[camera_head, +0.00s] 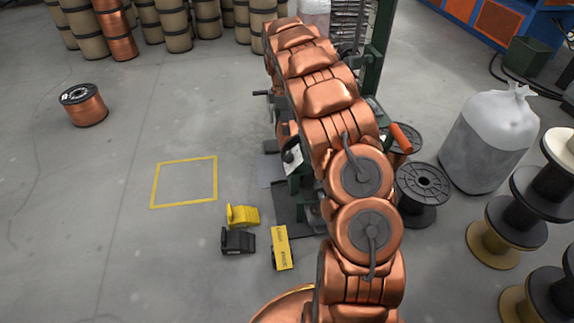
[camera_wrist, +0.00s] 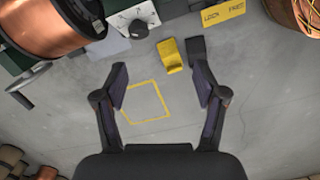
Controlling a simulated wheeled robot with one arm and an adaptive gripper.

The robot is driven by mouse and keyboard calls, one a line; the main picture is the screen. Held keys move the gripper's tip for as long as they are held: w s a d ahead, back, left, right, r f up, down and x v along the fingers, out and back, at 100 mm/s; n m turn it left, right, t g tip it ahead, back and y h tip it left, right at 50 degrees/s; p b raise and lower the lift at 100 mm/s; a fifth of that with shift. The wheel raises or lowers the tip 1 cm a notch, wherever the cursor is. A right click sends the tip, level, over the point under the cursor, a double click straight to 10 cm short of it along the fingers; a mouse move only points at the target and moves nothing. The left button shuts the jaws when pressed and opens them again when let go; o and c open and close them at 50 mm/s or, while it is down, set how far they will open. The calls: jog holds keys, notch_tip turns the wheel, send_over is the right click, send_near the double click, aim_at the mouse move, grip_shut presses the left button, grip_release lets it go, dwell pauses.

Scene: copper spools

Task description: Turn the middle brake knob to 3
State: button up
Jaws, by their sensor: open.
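In the wrist view a black brake knob (camera_wrist: 138,29) sits on a white dial plate (camera_wrist: 122,21) at the top, left of centre. Its dial marks are too small to read, and I cannot tell whether it is the middle knob. In the head view a dark knob (camera_head: 290,156) and a pale plate (camera_head: 295,164) show just left of my copper-coloured arm, which hides much of the stand. My gripper (camera_wrist: 160,70) is open and empty in the wrist view, with the knob beyond the left finger and apart from it. The gripper is not clearly visible in the head view.
A copper-wound spool (camera_wrist: 48,22) is close at the upper left of the wrist view. A yellow chock (camera_wrist: 169,56) and a LOCK/FREE label (camera_wrist: 223,14) lie right of the knob. A wrapped bag (camera_head: 490,137) stands at right.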

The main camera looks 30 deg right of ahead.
aim_at(287, 155)
jog(key=w+f+n+b, duration=0.1)
jog(key=f, duration=0.3)
jog(key=w+d+f+b, duration=0.1)
jog(key=f+b, duration=0.1)
jog(key=f, duration=0.2)
jog(key=w+d+f+n+b, duration=0.1)
jog(key=w+f, duration=0.1)
jog(key=f, duration=0.2)
jog(key=shift+w+d+n+t+y, duration=0.1)
jog(key=shift+d+n+t+y, duration=0.2)
jog(key=shift+y, duration=0.1)
jog(key=shift+f+b, duration=1.45)
jog(key=shift+f, duration=2.4)
jog(key=c, duration=1.1)
